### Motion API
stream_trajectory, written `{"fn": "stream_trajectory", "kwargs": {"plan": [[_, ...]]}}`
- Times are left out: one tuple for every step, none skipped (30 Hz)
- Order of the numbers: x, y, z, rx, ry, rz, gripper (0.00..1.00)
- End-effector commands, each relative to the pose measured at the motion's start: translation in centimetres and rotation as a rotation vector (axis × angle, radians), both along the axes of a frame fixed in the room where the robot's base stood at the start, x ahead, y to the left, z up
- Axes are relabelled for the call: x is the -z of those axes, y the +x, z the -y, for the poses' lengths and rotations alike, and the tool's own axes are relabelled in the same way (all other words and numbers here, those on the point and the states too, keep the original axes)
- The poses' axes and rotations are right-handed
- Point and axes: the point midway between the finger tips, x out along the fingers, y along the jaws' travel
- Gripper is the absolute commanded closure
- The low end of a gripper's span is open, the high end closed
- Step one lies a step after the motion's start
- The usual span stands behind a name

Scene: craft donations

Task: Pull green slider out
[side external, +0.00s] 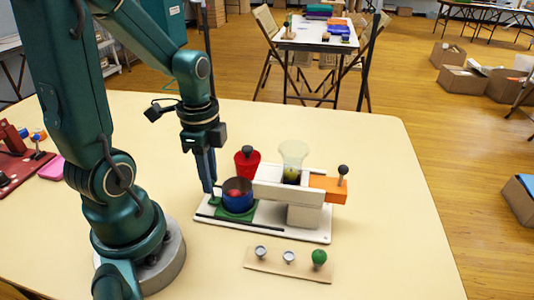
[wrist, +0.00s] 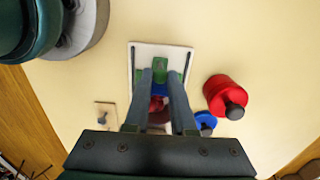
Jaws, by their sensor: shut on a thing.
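The green slider (side external: 226,213) lies low at the left end of a white base plate (side external: 290,233). A blue cup (side external: 238,203) with something red inside stands over it. My gripper (side external: 210,190) points down at the slider's left end and is shut on a green part there. In the wrist view, the green slider (wrist: 161,64) shows at the tips of my gripper (wrist: 160,75), over the white plate (wrist: 143,52). My fingers partly hide the cup and the slider's grip.
A white block and beam (side external: 285,190) carry a clear funnel (side external: 293,152) and an orange slider (side external: 322,185) with a dark knob. A red pot (side external: 246,165) stands behind. A board with knobs (side external: 290,264) lies in front. The table to the right is clear.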

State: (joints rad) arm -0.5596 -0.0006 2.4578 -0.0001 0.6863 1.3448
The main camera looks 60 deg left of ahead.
Motion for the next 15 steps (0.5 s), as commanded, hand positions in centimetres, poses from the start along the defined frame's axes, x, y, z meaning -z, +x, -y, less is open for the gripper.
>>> {"fn": "stream_trajectory", "kwargs": {"plan": [[-0.1, -0.1, -0.4, -0.005, 0.004, 0.006, 1.0], [-0.1, -0.3, -0.5, -0.005, 0.004, 0.006, 1.0], [-0.1, -0.5, -0.7, -0.005, 0.004, 0.006, 1.0], [-0.1, -0.6, -0.8, -0.005, 0.005, 0.006, 1.0], [-0.1, -0.7, -1.0, -0.005, 0.005, 0.006, 1.0], [-0.1, -0.9, -1.2, -0.005, 0.005, 0.006, 1.0], [-0.1, -1.1, -1.3, -0.006, 0.004, 0.006, 1.0], [-0.1, -1.2, -1.5, -0.005, 0.004, 0.006, 1.0], [-0.1, -1.4, -1.7, -0.006, 0.004, 0.006, 1.0], [-0.1, -1.5, -1.8, -0.005, 0.004, 0.006, 1.0], [-0.1, -1.7, -1.9, -0.006, 0.005, 0.006, 1.0], [-0.1, -1.8, -2.1, -0.004, 0.005, 0.006, 1.0], [-0.1, -1.9, -2.2, -0.005, 0.005, 0.006, 1.0], [-0.1, -2.0, -2.3, -0.004, 0.005, 0.006, 1.0], [-0.1, -2.1, -2.4, -0.003, 0.005, 0.006, 1.0]]}}
